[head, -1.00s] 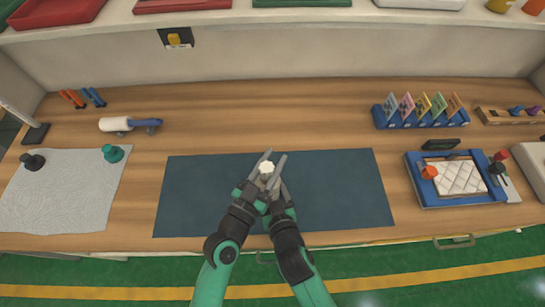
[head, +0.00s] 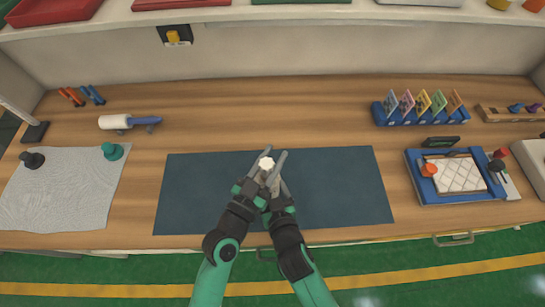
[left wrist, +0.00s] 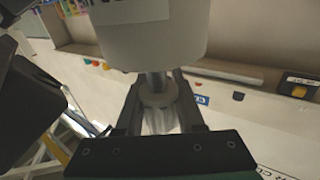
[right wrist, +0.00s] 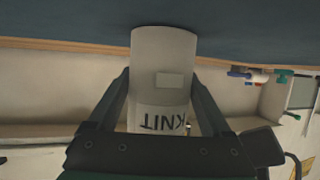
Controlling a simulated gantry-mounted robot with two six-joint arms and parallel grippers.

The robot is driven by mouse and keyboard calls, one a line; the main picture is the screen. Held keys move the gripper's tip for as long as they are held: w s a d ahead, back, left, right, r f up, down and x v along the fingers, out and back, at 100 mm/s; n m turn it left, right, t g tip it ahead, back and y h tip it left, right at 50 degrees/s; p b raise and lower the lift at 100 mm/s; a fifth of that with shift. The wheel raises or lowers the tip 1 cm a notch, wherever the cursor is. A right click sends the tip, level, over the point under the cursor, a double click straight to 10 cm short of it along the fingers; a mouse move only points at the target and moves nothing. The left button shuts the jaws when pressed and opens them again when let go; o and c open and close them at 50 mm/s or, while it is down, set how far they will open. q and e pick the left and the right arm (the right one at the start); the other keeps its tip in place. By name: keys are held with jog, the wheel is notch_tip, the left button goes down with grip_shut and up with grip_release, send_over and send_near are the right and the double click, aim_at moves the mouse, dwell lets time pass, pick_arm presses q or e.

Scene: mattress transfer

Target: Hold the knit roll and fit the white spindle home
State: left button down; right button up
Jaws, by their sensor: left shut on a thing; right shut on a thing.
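My left gripper (head: 266,161) is shut on the white spindle (head: 266,164), whose pale scalloped head shows from above. In the left wrist view the spindle's round flange (left wrist: 158,96) sits between the fingers, with a grey shaft leading up to the end of the knit roll (left wrist: 150,35). How far the shaft is inside the roll is hidden. My right gripper (right wrist: 165,85) is shut on the knit roll (right wrist: 164,58), a whitish cylinder marked "KNIT", above the dark blue mat (head: 345,190). The two grippers are close together, the spindle above the roll.
A grey cloth (head: 62,195) with dark and green knobs lies at the left. A white roller (head: 115,122) lies behind it. A blue card rack (head: 420,114) and a blue tray (head: 445,199) with a quilted pad stand at the right. The mat around the grippers is clear.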

pick_arm(q)
jog(key=shift+r, duration=1.2)
pick_arm(e)
jog(key=shift+s+d+f, duration=0.1)
jog(key=shift+f, duration=0.25)
pick_arm(q)
jog(key=shift+f, duration=2.15)
jog(key=shift+c, duration=2.2)
grip_release()
jog(key=shift+f, duration=0.1)
jog(key=r+v, duration=0.1)
jog(key=v, duration=1)
jog(key=shift+s+a+f, duration=0.3)
jog(key=shift+s, duration=0.05)
